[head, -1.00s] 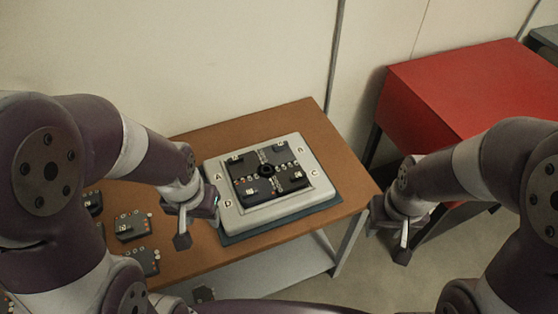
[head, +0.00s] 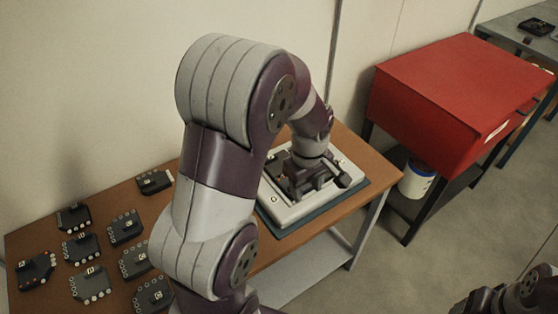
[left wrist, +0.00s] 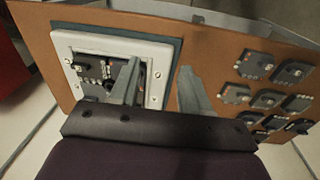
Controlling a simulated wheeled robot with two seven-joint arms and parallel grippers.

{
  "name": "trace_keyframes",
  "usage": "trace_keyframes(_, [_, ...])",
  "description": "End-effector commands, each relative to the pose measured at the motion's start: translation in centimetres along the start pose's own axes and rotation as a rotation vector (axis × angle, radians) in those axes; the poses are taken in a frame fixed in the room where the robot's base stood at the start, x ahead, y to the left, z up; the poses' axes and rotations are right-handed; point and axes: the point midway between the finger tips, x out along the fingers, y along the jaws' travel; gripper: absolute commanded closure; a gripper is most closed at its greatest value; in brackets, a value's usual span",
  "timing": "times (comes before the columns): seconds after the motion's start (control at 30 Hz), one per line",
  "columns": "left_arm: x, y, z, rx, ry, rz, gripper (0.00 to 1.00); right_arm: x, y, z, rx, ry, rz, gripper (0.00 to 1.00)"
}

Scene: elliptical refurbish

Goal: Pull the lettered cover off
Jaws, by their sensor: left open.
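The lettered cover (head: 288,213) is a pale grey frame around a dark board, on a dark teal mat on the brown table. My left arm hides much of it in the head view. My left gripper (head: 322,182) is over the cover, pointing down. In the left wrist view the cover (left wrist: 110,43) surrounds the dark modules (left wrist: 95,72). My left gripper (left wrist: 158,80) is open there, one finger over the frame's opening and the other beyond its outer edge, with one side of the frame between. Contact cannot be told. My right gripper is out of view.
Several dark modules (head: 90,285) lie on the table's left part. A red cabinet (head: 450,95) stands right of the table, with a white bucket (head: 417,182) below it. A grey table (head: 515,38) is at the far right. Part of my right arm shows bottom right.

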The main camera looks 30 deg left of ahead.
Motion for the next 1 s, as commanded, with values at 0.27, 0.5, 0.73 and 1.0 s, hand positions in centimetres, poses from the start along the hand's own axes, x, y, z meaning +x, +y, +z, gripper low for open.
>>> trace_keyframes(0.27, [2.7, 3.9, -9.8, -1.304, 0.01, -0.064, 0.53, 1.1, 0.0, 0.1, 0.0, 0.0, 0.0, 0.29])
trace_keyframes(0.5, [4.2, 4.2, -11.9, -1.618, 0.022, -0.078, 0.53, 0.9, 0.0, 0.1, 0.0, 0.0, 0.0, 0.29])
trace_keyframes(0.73, [9.3, 3.9, -11.6, -1.616, 0.022, -0.079, 0.53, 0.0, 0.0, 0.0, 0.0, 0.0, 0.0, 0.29])
trace_keyframes(1.0, [14.5, 3.7, -11.5, -1.614, 0.022, -0.072, 0.53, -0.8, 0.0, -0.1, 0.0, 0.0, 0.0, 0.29])
